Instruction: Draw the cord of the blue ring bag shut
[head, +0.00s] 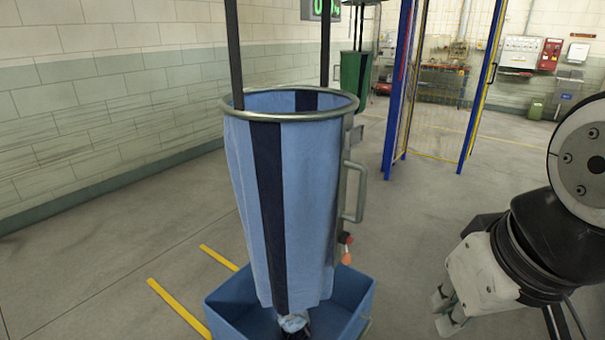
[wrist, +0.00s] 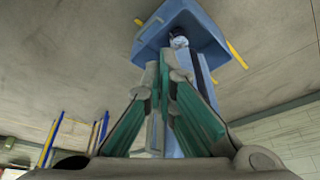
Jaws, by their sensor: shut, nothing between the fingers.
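The blue ring bag (head: 310,190) hangs upright from a round metal ring (head: 255,122). It is light blue with dark stripes, and its narrow lower end (head: 296,322) reaches into a blue crate. A small red and orange piece (head: 347,256) hangs at the bag's lower right side; whether it belongs to the cord I cannot tell. My gripper (head: 447,314) is right of the bag and crate, apart from them, its fingers shut and empty. In the wrist view my gripper (wrist: 164,72) points toward the crate (wrist: 205,38), and its fingers cover part of the bag (wrist: 201,75).
The blue crate (head: 226,307) stands on the floor below the bag. A metal handle (head: 359,196) sticks out right of the bag. Behind are a green bag (head: 352,75) and blue posts (head: 397,90). A block wall (head: 90,100) runs along the left. Floor between is clear.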

